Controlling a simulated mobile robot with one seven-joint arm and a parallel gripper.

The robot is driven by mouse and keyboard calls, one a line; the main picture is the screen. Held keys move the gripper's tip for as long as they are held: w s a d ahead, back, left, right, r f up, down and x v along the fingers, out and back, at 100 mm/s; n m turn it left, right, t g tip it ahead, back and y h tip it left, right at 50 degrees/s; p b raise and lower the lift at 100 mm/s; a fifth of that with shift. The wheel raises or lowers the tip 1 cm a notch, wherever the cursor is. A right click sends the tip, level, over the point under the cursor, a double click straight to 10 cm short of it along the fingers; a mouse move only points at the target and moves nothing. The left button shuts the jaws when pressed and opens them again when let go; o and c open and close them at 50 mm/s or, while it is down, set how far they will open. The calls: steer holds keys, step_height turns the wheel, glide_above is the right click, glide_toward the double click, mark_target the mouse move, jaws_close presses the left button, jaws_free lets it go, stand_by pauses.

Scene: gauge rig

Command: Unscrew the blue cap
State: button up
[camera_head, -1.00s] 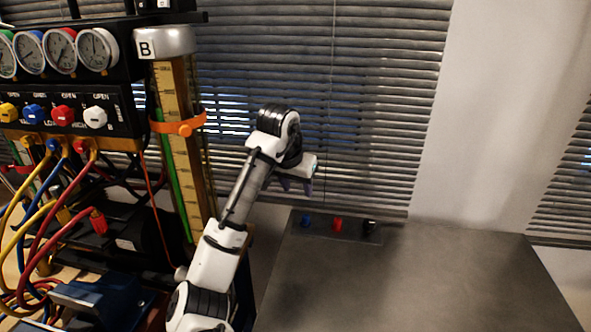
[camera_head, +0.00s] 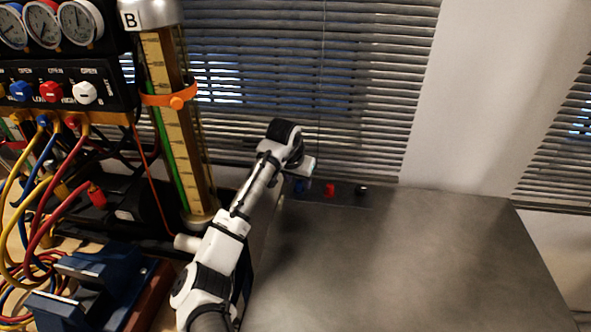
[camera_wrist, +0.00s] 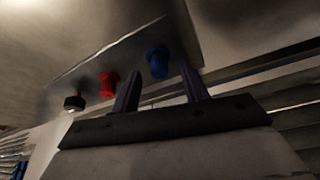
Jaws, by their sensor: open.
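The blue cap (camera_head: 299,186) sits at the left end of a row of caps on a dark strip at the far edge of the grey table. In the wrist view the blue cap (camera_wrist: 158,62) stands on the strip beyond the fingertips, between the lines of the two fingers. My gripper (camera_wrist: 160,82) is open and empty, with its two dark fingers apart. In the head view my gripper (camera_head: 297,178) is by the blue cap and partly hides it. I see no contact with the cap.
A red cap (camera_head: 329,189) and a black cap (camera_head: 361,189) stand right of the blue one on the strip (camera_head: 345,198). The grey table (camera_head: 400,260) is otherwise clear. A gauge rig (camera_head: 60,85) with hoses and a tall column stands at left. Window blinds (camera_head: 300,80) are behind.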

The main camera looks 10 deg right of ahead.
steer(key=shift+w+d+f, duration=0.1)
steer(key=shift+f, duration=0.15)
jaws_close()
steer(key=shift+r+n+t+y+p, duration=0.15)
steer(key=shift+n+t+y+p, duration=0.25)
steer(key=shift+n+p, duration=0.95)
steer(key=shift+n+y+p, duration=0.4)
steer(key=shift+n+p, duration=0.05)
steer(key=shift+n, duration=0.9)
steer(key=shift+p, duration=0.35)
